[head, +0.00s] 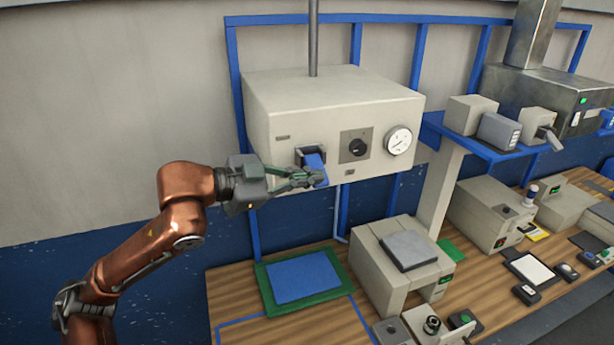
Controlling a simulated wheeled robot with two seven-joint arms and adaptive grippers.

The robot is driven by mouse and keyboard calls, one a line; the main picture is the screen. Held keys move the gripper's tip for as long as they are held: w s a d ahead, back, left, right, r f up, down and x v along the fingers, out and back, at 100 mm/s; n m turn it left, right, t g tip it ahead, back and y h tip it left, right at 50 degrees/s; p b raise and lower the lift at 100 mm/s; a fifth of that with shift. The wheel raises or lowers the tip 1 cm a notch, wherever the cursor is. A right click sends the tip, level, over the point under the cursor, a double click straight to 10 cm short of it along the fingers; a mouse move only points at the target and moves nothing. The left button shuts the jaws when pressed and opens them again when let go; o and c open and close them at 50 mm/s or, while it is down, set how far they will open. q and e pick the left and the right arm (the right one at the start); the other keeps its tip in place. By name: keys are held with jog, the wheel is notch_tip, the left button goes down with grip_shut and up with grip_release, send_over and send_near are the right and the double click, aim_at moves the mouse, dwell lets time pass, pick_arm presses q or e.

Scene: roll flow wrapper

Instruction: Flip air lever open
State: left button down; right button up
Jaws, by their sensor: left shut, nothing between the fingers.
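The air lever is a blue handle (315,164) in a dark bracket on the front of a beige wall box (300,112). It points down and out from the bracket. My left gripper (318,179) reaches in from the left with its fingers shut and empty. Its fingertips are at the lower part of the lever; whether they touch it I cannot tell. A black knob (358,147) and a round white gauge (398,141) are to the right of the lever. My right gripper is not in view.
Below is a wooden bench (240,295) with a blue and green mat (303,276) and a beige machine with a grey top plate (408,250). More devices stand at the right. A blue frame surrounds the box, and a shelf (470,145) holds small units.

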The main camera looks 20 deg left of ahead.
aim_at(315, 166)
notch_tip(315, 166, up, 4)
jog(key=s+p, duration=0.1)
jog(key=p, duration=0.3)
pick_arm(q)
jog(key=s+a+r+b, duration=0.4)
jog(key=s+a+r, duration=0.1)
jog(key=s, duration=0.3)
jog(key=shift+s+a+r, duration=0.15)
jog(key=shift+a+r, duration=0.1)
jog(key=shift+a, duration=0.25)
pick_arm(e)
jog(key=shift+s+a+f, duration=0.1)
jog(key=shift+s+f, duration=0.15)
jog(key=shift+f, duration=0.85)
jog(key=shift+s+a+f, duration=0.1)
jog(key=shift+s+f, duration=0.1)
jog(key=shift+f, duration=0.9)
pick_arm(q)
jog(key=shift+d, duration=0.15)
